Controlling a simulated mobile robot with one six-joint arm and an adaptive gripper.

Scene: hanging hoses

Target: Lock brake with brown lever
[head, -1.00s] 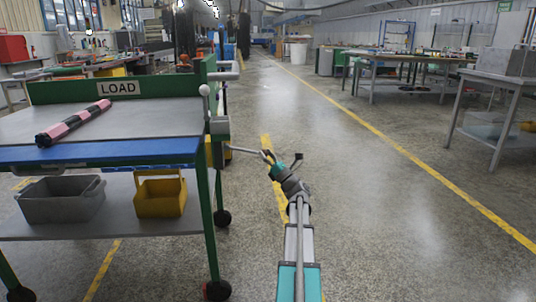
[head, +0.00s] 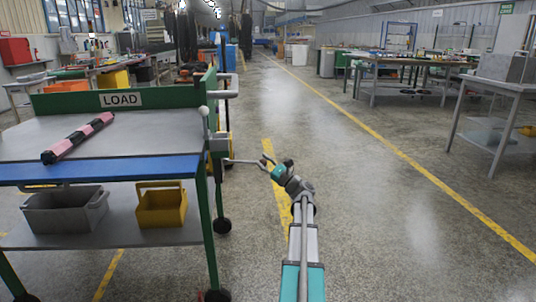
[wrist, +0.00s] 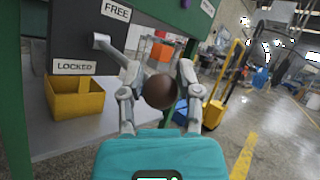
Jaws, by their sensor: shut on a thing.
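The brake lever (head: 238,161) is a thin grey bar reaching right, nearly level, from a box on the cart's right side. Its round brown knob (wrist: 160,92) shows in the wrist view. My gripper (head: 265,161) is at the lever's outer end; in the wrist view its fingers (wrist: 160,75) stand on both sides of the knob, shut on it. The grey brake plate (wrist: 85,40) carries a FREE label (wrist: 116,9) at the top and a LOCKED label (wrist: 74,67) lower left. The lever's bar is partly hidden behind a finger.
The green-framed LOAD cart (head: 100,170) stands left, with a pink and black roll (head: 78,138) on top. Its lower shelf holds a grey bin (head: 65,212) and a yellow bin (head: 162,206). A white-knobbed upright lever (head: 204,111) is nearby. The floor to the right is clear.

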